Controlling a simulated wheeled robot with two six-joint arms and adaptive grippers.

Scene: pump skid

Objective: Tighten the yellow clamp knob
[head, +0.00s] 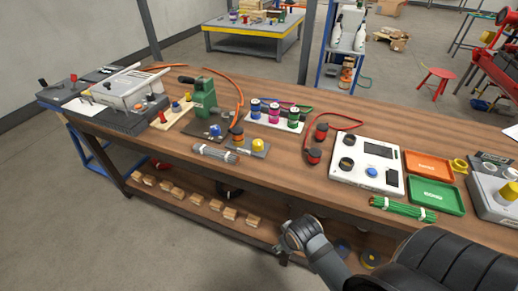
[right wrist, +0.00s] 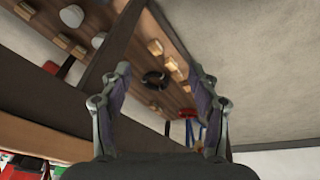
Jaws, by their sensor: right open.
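A yellow knob (head: 258,144) stands on a small grey plate near the front of the wooden bench. Another yellow knob (head: 509,191) sits on a grey box at the far right edge. I cannot tell which is the clamp knob. My right gripper (head: 298,235) is in front of the bench's front edge, apart from both knobs. In the right wrist view the right gripper (right wrist: 160,72) is open, with nothing between its fingers. No yellow knob can be made out in that view. My left gripper is not in view.
The bench (head: 290,172) holds a bundle of grey rods (head: 214,153), a green pump-like block (head: 200,95), a white panel (head: 367,163), an orange tray (head: 428,167) and a green tray (head: 435,196). Wooden blocks (head: 197,206) lie on the lower shelf. Floor at the front left is clear.

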